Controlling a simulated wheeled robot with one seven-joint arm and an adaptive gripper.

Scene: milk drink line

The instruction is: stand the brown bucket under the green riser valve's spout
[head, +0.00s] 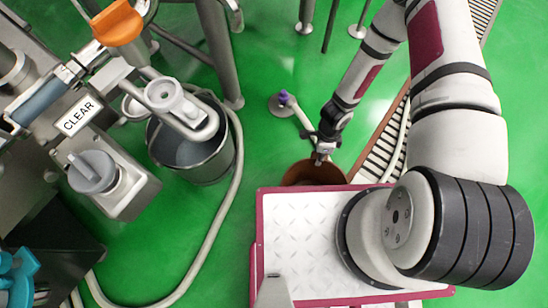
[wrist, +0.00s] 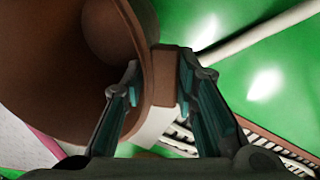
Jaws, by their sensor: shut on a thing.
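The brown bucket (head: 300,174) shows in the head view just beyond the edge of my white base deck, which hides its lower part. My gripper (head: 322,158) is at its right rim. In the wrist view the bucket (wrist: 60,60) fills the upper left, its open mouth showing an empty-looking inside. My gripper (wrist: 158,80) has one finger inside the mouth and the other outside, shut on the brown block at the rim. Whether the bucket touches the floor is unclear. I cannot make out a clearly green riser valve or its spout; the floor is green too.
A low purple-topped pipe (head: 284,98) stands beyond the brown bucket. A slatted floor drain (head: 371,143) runs at right. An orange handle (head: 118,22) tops the left pipework.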

